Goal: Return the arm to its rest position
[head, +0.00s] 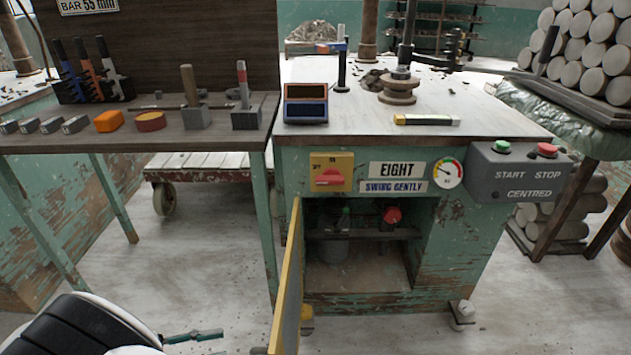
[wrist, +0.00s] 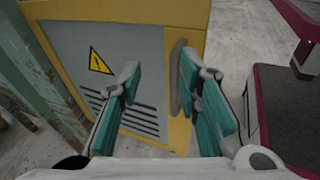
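My gripper (head: 200,336) is low at the bottom left of the head view, left of the open yellow cabinet door (head: 288,280). Its teal fingers stand apart with nothing between them in the wrist view (wrist: 158,72). Beyond them is the door's face, with a grey vented panel (wrist: 140,60) and a yellow warning triangle (wrist: 99,61). A grey upright handle (wrist: 177,78) shows just left of the right finger. I cannot tell whether that finger touches it. In the head view, part of my gripper is cut off by the frame.
The green machine cabinet (head: 460,240) stands open, with a dark shelf (head: 365,234) and a red-topped item (head: 391,215) inside. A tool bench (head: 100,138) with green legs stands left. A control box (head: 520,175) juts out at right. Floor left of the door is clear.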

